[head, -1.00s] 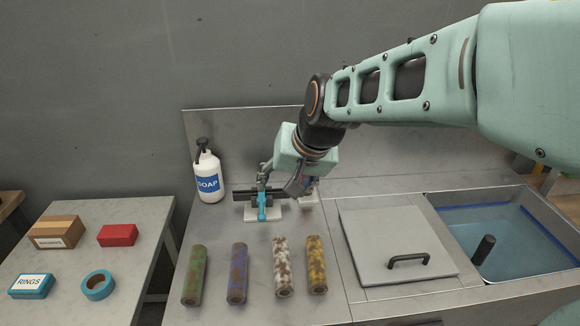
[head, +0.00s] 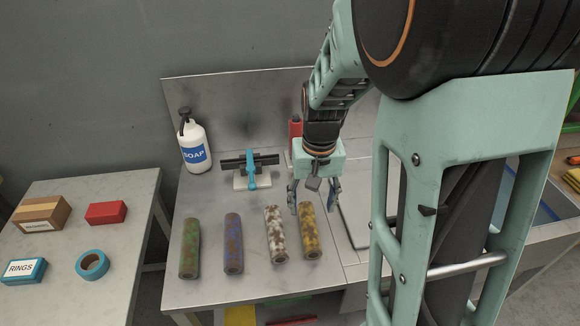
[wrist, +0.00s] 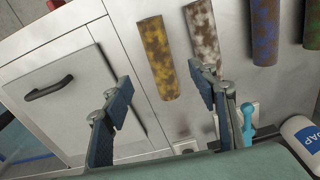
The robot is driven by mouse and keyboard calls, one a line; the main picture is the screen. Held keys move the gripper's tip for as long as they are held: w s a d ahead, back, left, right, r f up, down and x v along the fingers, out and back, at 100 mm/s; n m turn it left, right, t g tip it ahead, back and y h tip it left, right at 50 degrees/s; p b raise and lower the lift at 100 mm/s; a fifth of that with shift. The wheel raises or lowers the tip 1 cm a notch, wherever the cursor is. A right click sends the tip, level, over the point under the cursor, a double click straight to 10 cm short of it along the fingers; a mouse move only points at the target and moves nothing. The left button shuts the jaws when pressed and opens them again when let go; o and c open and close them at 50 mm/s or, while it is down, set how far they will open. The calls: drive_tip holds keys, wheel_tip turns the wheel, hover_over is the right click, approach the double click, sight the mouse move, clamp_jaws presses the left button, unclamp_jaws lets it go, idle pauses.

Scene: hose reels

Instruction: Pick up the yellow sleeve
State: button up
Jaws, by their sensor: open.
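The yellow sleeve (head: 311,232) is a yellow tube with brown rust-like patches, lying on the steel counter at the right end of a row of sleeves. My gripper (head: 308,207) is open and empty, pointing down above the far end of the yellow sleeve in the head view. In the wrist view the yellow sleeve (wrist: 158,57) lies beyond and between my open fingers (wrist: 165,105), apart from them. The white sleeve (head: 276,234) lies just left of it, and shows beyond my right finger in the wrist view (wrist: 204,35).
A blue sleeve (head: 233,243) and a green sleeve (head: 189,248) lie farther left. A lid with a black handle (wrist: 62,95) lies beside the yellow sleeve.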

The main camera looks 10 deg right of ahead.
hover_over(311, 231)
drive_tip(key=shift+g, duration=0.3)
drive_tip(key=f, duration=0.5)
drive_tip(key=shift+s+d+f, duration=0.25)
drive_tip(key=shift+s+f, duration=0.05)
drive_tip(key=shift+w+a+f, duration=0.15)
drive_tip(key=shift+f, duration=1.35)
drive_tip(key=shift+w+a+f, duration=0.1)
drive_tip(key=shift+a+f, duration=0.05)
drive_tip(key=shift+f, duration=1.3)
drive_tip(key=shift+c, duration=0.6)
drive_tip(key=c, duration=1.2)
drive_tip(key=shift+o, duration=0.2)
drive_tip(key=shift+r, duration=0.15)
